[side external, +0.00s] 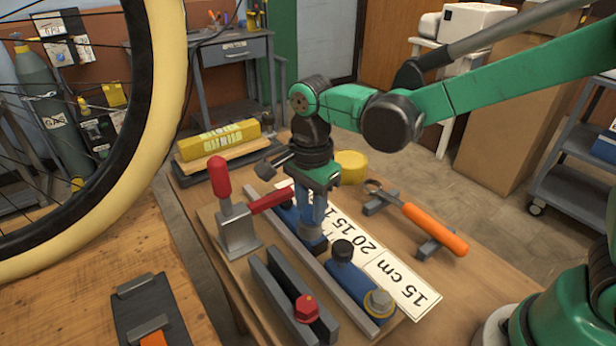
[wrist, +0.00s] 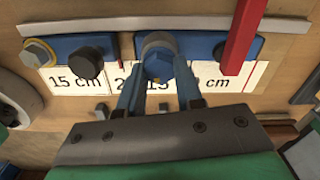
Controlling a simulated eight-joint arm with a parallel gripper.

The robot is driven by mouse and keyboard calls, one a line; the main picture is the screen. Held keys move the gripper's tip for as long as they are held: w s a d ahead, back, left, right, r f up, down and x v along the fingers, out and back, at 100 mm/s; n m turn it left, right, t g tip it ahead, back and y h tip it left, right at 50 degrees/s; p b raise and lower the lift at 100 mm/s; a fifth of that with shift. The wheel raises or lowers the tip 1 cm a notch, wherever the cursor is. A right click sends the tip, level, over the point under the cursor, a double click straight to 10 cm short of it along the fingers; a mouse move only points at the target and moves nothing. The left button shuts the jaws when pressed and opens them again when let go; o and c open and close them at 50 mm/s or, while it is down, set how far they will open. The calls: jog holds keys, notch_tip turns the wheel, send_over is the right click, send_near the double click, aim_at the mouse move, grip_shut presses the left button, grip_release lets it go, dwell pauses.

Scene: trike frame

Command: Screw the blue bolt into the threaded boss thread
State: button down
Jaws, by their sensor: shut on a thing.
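My gripper (side external: 312,215) points down over the middle blue block of the fixture. In the wrist view my gripper (wrist: 159,75) has its two blue fingers closed around the blue bolt (wrist: 158,62), whose head shows between the fingertips. The bolt stands over the threaded boss (wrist: 158,38) on the middle block. How deep it sits in the thread is hidden by the head and fingers. In the side view the fingers hide the bolt.
A blue block with a yellow bolt (side external: 378,301) and black knob (side external: 343,250) stands nearer the camera. A red-handled clamp (side external: 236,220) stands close left of my gripper. A grey rack holds a red bolt (side external: 306,308). An orange-handled wrench (side external: 435,229) rests at right.

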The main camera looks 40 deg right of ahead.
jog(key=shift+m, duration=1)
jog(key=c, duration=0.8)
grip_release()
jog(key=shift+n, duration=0.9)
jog(key=shift+n, duration=0.8)
